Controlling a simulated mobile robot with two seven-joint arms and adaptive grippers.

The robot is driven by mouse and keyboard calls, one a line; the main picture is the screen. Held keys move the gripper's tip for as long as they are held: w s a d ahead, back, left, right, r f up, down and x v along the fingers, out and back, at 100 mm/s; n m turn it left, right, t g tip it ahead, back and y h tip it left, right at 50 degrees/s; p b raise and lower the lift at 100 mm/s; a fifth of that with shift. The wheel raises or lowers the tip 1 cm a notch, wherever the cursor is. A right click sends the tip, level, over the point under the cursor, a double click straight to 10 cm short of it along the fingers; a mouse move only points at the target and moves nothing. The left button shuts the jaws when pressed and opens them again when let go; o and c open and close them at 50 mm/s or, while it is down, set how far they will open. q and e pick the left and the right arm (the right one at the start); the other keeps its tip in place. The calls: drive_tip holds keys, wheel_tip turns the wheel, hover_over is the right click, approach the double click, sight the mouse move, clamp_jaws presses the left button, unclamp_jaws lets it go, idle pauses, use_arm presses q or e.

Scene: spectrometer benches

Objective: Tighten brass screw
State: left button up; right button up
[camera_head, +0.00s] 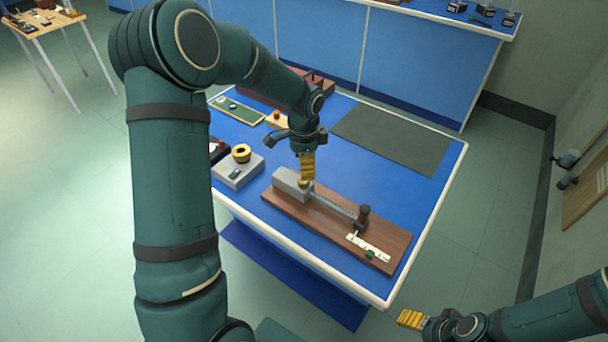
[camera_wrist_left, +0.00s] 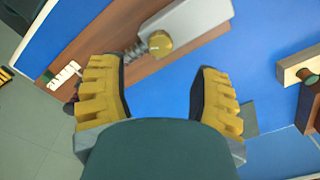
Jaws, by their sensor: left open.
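The brass screw (camera_wrist_left: 160,43) is a round, slotted brass head on the grey block (camera_wrist_left: 190,27) in the left wrist view. In the head view the grey block (camera_head: 290,183) sits at the left end of a wooden board (camera_head: 335,224). My left gripper (camera_head: 306,170) points down over this block, with its yellow fingers largely hiding the screw. In the left wrist view its fingers (camera_wrist_left: 160,68) are spread wide and empty, with the screw beyond the tips. My right gripper (camera_head: 411,319) is off the table at the lower right; its finger gap is not clear.
A threaded rod (camera_head: 333,203) runs from the block to a dark red-brown post (camera_head: 363,215), near a white scale (camera_head: 370,247). A grey box with a yellow ring (camera_head: 241,153) stands left of the board. A dark mat (camera_head: 392,138) lies flat behind, with nothing on it.

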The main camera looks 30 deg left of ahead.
use_arm(q)
wheel_tip(320, 180, up, 5)
drive_tip(key=shift+r, duration=0.2)
idle(0.6)
